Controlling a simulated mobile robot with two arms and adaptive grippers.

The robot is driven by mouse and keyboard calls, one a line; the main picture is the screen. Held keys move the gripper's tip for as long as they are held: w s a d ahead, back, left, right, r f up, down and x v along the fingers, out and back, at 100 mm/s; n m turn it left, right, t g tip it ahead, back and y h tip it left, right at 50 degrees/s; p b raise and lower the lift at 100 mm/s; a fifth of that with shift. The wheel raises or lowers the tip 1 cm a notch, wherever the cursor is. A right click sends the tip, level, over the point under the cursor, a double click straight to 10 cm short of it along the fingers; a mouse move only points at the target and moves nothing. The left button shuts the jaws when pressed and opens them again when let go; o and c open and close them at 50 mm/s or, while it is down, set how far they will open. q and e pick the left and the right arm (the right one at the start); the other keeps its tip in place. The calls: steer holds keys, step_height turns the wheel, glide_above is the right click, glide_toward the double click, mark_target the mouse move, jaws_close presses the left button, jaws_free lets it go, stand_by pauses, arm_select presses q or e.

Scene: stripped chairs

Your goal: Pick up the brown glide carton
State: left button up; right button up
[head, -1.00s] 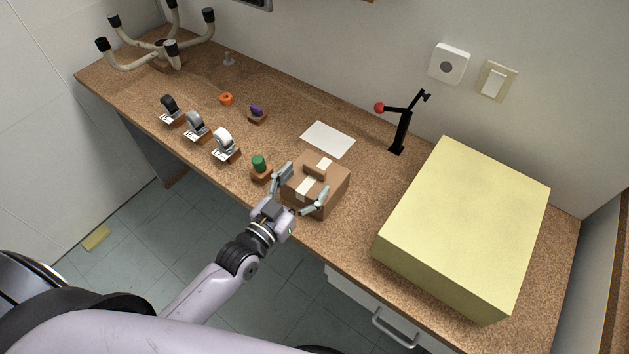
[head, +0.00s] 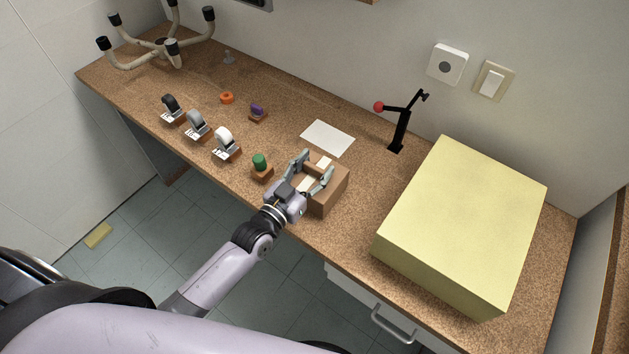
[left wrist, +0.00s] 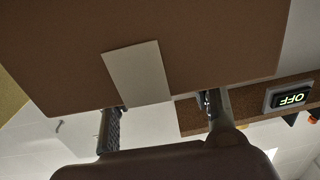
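The brown glide carton (head: 333,196) sits on the bench near its front edge, with pale tape and a raised brown ridge on top. My left gripper (head: 312,170) is above the carton, its two fingers apart on either side of the ridge. Part of the carton's top is hidden by the gripper. In the left wrist view the carton (left wrist: 215,50) fills the upper part, with a pale tape strip (left wrist: 138,72). The fingers (left wrist: 165,118) are spread there and end at the carton's edge; contact cannot be told. My right gripper is not in view.
A green piece on a brown block (head: 261,168) stands close left of the carton. A large yellow box (head: 465,225) takes the right of the bench. Several tape dispensers (head: 226,145) stand left.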

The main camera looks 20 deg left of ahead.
arm_select(q)
jaws_close()
stand_by(0.4)
steer(key=shift+r, duration=0.15)
step_height(320, 180, up, 20)
stand_by(0.5)
